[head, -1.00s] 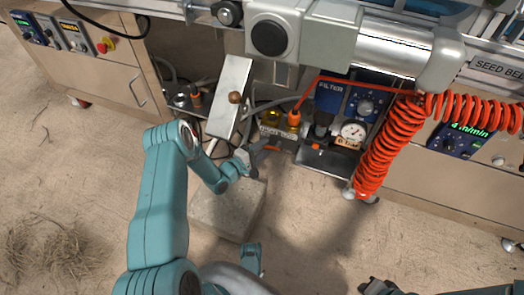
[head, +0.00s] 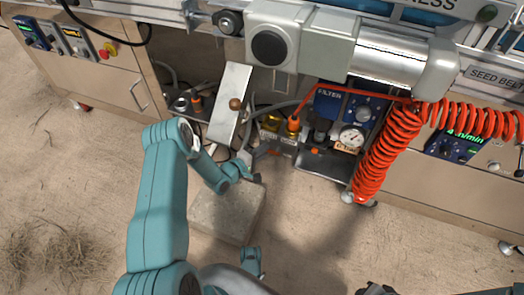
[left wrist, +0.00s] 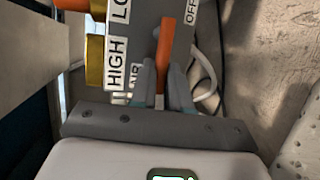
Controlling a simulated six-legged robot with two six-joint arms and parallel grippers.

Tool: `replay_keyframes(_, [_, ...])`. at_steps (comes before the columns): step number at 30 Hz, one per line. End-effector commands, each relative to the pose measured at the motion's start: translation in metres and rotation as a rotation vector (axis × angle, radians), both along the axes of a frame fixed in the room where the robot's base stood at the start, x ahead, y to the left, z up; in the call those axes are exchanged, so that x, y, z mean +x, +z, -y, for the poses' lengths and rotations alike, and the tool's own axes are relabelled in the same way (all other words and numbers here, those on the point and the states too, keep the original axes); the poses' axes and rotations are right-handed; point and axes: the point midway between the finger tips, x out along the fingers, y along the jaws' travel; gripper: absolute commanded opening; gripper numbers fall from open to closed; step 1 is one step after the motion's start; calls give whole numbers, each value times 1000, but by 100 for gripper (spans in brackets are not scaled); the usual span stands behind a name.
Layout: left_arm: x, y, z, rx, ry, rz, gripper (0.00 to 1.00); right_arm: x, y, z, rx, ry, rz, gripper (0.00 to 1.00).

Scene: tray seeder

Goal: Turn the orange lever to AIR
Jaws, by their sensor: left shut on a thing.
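The orange lever (left wrist: 166,45) shows in the left wrist view, running up the picture on a dark plate. The fingers of my left gripper (left wrist: 160,88) are shut on its lower part. White labels on the plate read HIGH (left wrist: 116,63), LO with the rest cut off, and OFF (left wrist: 193,10). Another label behind the fingers is partly hidden and shows only "IR" or similar. In the head view my left gripper (head: 249,157) is at the small valve block under the machine; the lever is too small there to read its setting. Of my right arm, only a dark end part shows at the bottom edge.
A tilted metal plate with a brown knob (head: 236,104) stands just left of the gripper. Brass fittings (head: 271,123), a pressure gauge (head: 351,137) and a red coiled hose (head: 386,150) are to the right. A stone slab (head: 228,212) lies below on sandy ground.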

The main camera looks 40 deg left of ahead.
Motion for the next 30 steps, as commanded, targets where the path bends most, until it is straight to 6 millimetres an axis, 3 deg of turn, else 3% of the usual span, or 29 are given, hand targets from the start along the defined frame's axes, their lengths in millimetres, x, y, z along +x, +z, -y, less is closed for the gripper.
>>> replay_keyframes(4, [-1,0,-1,2,1,1,0,0,0,0,0,0,0,0])
replay_keyframes(5, [0,0,-1,2,1,2,23,0,0,0,0,0,0,0])
replay_keyframes(6, [0,0,-1,2,1,2,36,0,0,0,0,0,0,0])
replay_keyframes(7, [0,0,-1,2,1,2,41,0,0,0,0,0,0,0])
replay_keyframes(19, [-9,3,-3,1,2,-1,41,-2,6,0,2,0,-7,0])
replay_keyframes(23, [-34,11,-7,-2,4,-3,41,-10,19,-2,6,4,-32,0])
replay_keyframes(30, [-98,23,-18,-3,6,-2,41,-27,42,-5,17,11,-91,0])
